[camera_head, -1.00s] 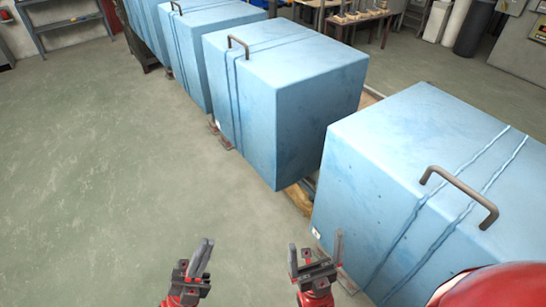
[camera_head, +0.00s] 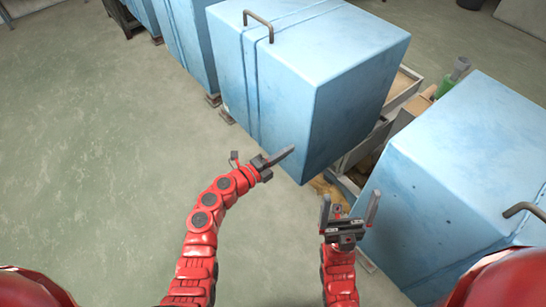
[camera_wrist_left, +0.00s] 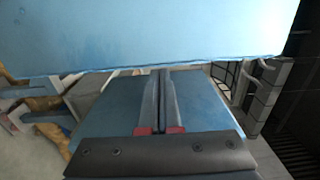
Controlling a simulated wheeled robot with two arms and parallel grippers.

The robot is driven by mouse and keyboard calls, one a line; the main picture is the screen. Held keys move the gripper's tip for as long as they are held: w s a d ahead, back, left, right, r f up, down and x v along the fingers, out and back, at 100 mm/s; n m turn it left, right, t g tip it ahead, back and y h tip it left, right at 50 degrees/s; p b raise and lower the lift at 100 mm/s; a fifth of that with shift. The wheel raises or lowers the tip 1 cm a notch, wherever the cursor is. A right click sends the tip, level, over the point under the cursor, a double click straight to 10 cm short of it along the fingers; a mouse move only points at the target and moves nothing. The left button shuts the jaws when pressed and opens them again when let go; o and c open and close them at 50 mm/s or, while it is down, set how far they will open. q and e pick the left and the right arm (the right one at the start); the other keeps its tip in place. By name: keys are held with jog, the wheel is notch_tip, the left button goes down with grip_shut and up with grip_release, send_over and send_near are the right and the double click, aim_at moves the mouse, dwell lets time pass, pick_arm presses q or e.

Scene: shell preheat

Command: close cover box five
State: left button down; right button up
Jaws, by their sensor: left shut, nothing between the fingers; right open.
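Large light-blue cover boxes with bent metal handles stand in a row in the head view; I cannot tell by a label which is box five. The middle blue box (camera_head: 355,85) stands ahead of my grippers, and a nearer blue box (camera_head: 440,180) stands at the right. My left gripper (camera_head: 290,152) is shut and empty, pointing right at the lower front of the middle box; contact is unclear. In the left wrist view its fingers (camera_wrist_left: 161,78) are together below the lower edge of a blue box (camera_wrist_left: 150,35). My right gripper (camera_head: 350,200) is open and empty, beside the nearer box.
Between the two boxes are open grey trays (camera_head: 400,90), a green bottle (camera_head: 447,83) and brownish items low down. More blue boxes (camera_head: 190,40) continue at the back left. The green-grey floor (camera_head: 90,150) at the left is clear.

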aim_at(306, 139)
pick_arm(q)
jog(key=x, duration=0.4)
jog(key=shift+w+a, duration=0.1)
jog(key=shift+w+d+p, duration=0.2)
jog(key=shift+d+p, duration=0.1)
jog(key=shift+d, duration=0.2)
